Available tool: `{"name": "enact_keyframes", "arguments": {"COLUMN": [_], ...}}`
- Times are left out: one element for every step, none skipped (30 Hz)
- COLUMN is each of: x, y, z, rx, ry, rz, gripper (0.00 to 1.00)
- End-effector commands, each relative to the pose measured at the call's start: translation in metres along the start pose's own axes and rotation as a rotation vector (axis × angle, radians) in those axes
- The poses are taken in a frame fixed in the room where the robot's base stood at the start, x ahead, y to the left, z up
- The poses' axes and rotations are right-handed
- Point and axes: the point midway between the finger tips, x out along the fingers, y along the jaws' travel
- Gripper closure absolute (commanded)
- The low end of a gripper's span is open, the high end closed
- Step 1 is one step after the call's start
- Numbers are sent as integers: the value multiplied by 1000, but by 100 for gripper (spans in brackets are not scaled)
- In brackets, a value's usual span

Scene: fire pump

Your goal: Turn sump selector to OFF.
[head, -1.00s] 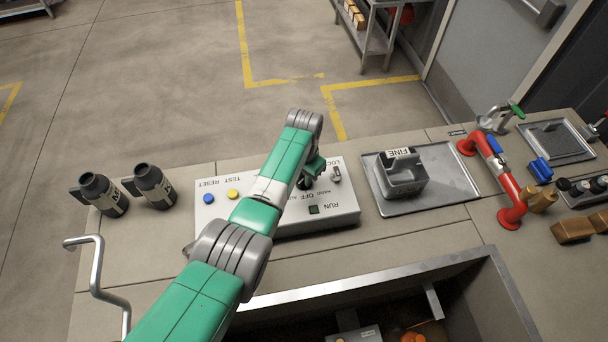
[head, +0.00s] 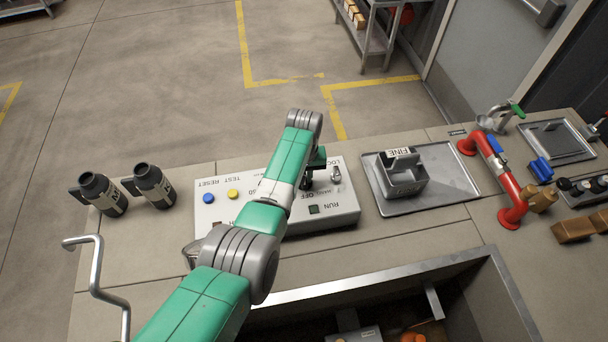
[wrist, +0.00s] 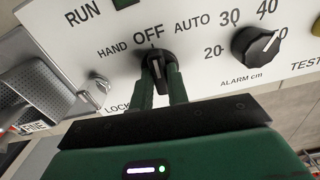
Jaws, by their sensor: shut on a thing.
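The sump selector (wrist: 157,62) is a black knob on the white control panel (wrist: 190,15), below the printed labels HAND, OFF and AUTO. Its pointer end faces up toward OFF in the wrist view. My gripper (wrist: 160,80) has its two green fingers on either side of the knob, shut on it.
The alarm knob (wrist: 256,45) is right of the selector in the wrist view; a small lock switch (wrist: 102,85) is on the left. A metal tray (head: 452,180) holds a grey bin (head: 404,178). An open pit lies in front.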

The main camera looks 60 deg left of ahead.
Motion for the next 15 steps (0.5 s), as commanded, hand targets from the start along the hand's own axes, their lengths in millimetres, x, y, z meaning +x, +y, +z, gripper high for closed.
{"name": "enact_keyframes", "arguments": {"x": [0, 0, 0, 0, 0, 0, 0, 0, 0, 0, 0, 0, 0, 0, 0], "y": [0, 0, 0, 0, 0, 0, 0, 0, 0, 0, 0, 0, 0, 0, 0], "z": [0, 0, 0, 0, 0, 0, 0, 0, 0, 0, 0, 0, 0, 0, 0], "rx": [-15, -25, -36, -43, -49, -56, -61, -65, -69, -71, -72, -74, -74, -75, -75], "ry": [-1, -1, -1, -1, 0, 0, 0, 0, 0, 0, 0, 0, 0, 0, 0], "rz": [1, 1, 0, 0, 0, 0, 0, 0, -1, -1, -1, -1, -1, -1, -1], "gripper": [100, 100, 100, 100, 100, 100, 100, 100, 100, 100, 100, 100, 100, 100, 100]}}
